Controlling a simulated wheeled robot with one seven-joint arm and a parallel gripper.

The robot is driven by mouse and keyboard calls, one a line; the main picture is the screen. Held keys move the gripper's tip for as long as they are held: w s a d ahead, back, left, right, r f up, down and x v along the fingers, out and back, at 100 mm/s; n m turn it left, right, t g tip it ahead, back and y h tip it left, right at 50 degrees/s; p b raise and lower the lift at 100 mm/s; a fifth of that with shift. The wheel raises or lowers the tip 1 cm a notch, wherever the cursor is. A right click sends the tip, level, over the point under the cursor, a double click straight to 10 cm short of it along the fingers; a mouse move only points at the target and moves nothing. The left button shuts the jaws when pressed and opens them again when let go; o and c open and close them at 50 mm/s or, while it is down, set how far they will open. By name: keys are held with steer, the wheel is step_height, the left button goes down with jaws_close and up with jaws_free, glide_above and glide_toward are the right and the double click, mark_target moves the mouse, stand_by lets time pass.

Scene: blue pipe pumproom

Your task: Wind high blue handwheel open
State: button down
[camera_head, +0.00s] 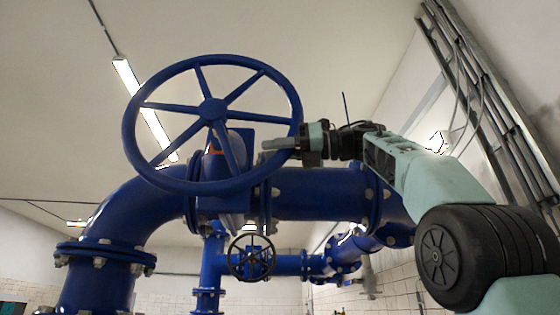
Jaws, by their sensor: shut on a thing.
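The high blue handwheel (212,109) is large and spoked, and faces me in the upper left of the head view. It stands in front of a thick blue pipe with a valve body. My gripper (282,146) reaches in from the right and is at the right side of the rim, a little below hub height. It is shut on the rim there. The fingers partly cover the rim, so the exact contact is hard to see.
A flanged blue pipe bend (135,215) curves down at the left. A smaller dark handwheel (251,257) sits lower, on the pipes behind. A metal cable ladder (490,90) runs along the right wall. The space above the large wheel is open up to the ceiling lamps.

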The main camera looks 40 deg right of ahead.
steer(key=c, duration=1.2)
jaws_free()
steer(key=shift+o, duration=0.2)
steer(key=v, duration=1.7)
steer(key=shift+s, duration=0.25)
steer(key=shift+d+f, duration=0.1)
